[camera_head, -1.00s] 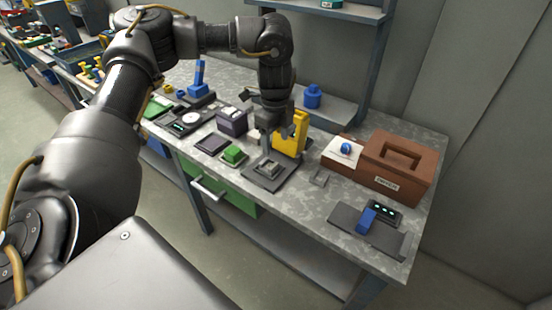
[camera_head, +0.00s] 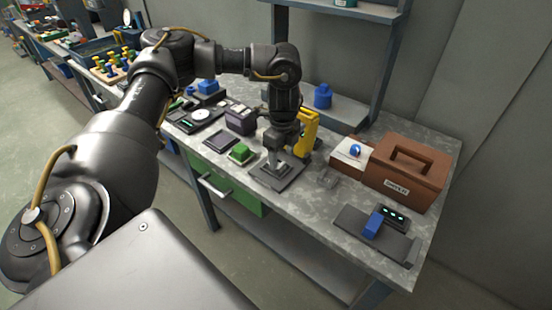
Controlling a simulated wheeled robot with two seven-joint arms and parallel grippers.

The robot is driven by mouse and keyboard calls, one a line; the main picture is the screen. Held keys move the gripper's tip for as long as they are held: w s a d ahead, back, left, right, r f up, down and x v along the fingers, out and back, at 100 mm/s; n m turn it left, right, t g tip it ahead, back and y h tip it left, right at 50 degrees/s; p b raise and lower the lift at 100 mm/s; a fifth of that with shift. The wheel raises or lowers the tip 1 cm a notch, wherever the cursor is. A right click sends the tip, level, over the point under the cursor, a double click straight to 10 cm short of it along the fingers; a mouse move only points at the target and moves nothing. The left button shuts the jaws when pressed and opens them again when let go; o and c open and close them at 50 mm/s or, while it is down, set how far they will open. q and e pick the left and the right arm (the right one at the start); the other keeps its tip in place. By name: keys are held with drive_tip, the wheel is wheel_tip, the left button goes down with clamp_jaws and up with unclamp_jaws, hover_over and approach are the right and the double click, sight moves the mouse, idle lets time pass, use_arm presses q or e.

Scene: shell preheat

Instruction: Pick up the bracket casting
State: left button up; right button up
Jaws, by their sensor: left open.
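My left gripper (camera_head: 275,158) is open and points down over a dark flat plate (camera_head: 290,180) on the workbench. A small grey metal piece, which looks like the bracket casting, sits on this plate. My gripper now hides most of it, and I cannot tell whether the fingers touch it. Another small grey part (camera_head: 328,178) lies on the bench just right of the plate. A yellow upright device (camera_head: 307,134) stands right behind the gripper. My right gripper is not in view.
A green block (camera_head: 240,153) on a dark pad and a dark box (camera_head: 240,120) stand left of the plate. A brown lidded box (camera_head: 405,175), a white box with a blue knob (camera_head: 352,152) and a dark pad with a blue block (camera_head: 373,224) are to the right. The bench's front middle is clear.

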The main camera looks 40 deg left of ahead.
sight(282, 165)
use_arm(q)
wheel_tip(282, 165, down, 3)
drive_tip(key=shift+r, duration=0.2)
drive_tip(key=shift+f, duration=0.25)
drive_tip(key=c, duration=1.1)
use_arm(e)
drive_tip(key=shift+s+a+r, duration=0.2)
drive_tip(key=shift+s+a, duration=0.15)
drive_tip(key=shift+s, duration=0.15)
